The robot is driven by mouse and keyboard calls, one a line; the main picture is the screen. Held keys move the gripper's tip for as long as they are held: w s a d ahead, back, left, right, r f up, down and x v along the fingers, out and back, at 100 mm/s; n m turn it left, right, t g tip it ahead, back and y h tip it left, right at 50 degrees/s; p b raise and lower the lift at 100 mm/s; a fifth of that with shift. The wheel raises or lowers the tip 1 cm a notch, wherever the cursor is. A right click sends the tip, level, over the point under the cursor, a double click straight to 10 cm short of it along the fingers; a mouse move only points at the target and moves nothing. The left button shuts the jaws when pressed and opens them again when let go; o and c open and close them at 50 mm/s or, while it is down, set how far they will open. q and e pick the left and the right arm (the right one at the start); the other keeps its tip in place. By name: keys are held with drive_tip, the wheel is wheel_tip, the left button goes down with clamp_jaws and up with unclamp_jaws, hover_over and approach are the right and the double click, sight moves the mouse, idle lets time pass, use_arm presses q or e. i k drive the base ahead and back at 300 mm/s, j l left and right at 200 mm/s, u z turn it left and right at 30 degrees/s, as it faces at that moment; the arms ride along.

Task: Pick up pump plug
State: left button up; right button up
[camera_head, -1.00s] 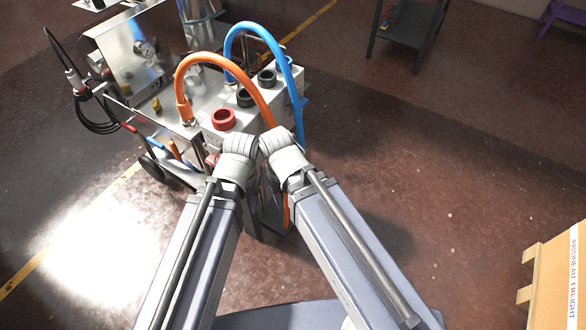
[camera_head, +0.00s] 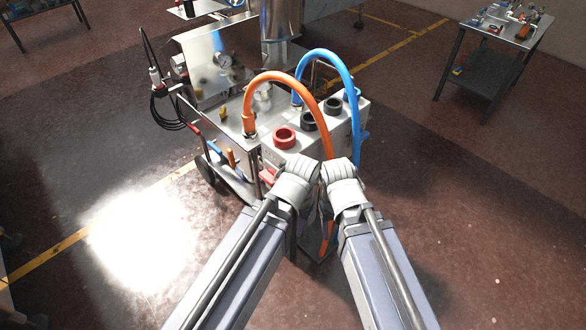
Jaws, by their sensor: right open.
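A grey-and-red plug (camera_head: 155,78), which looks like the pump plug, hangs at the left side of the metal pump cart (camera_head: 257,103), above a coil of black cable (camera_head: 167,108). Both my arms reach forward to the cart's near side, their wrists close together. My right gripper (camera_head: 326,204) is open, mostly hidden below its wrist and well to the right of the plug. My left gripper is hidden behind its own wrist, so its jaws cannot be made out. No gripper touches the plug.
An orange hose (camera_head: 276,76) and a blue hose (camera_head: 330,56) arch over the cart. A red ring (camera_head: 284,138) and black rings sit on its top. A side table (camera_head: 503,30) with small items stands at the far right. The floor right of the cart is clear.

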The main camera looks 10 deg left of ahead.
sight(159, 85)
drive_tip(key=i+j, duration=0.15)
drive_tip(key=j, duration=0.25)
drive_tip(key=i+j, duration=0.2)
drive_tip(key=j, duration=0.2)
drive_tip(key=i+j, duration=0.15)
drive_tip(key=j, duration=0.25)
drive_tip(key=i+j, duration=0.2)
drive_tip(key=j, duration=0.15)
drive_tip(key=i+j, duration=0.15)
drive_tip(key=j, duration=0.25)
drive_tip(key=i+j, duration=0.2)
drive_tip(key=j, duration=0.2)
drive_tip(key=i+j, duration=0.15)
drive_tip(key=j, duration=0.25)
drive_tip(key=i+j, duration=0.2)
drive_tip(key=j, duration=0.2)
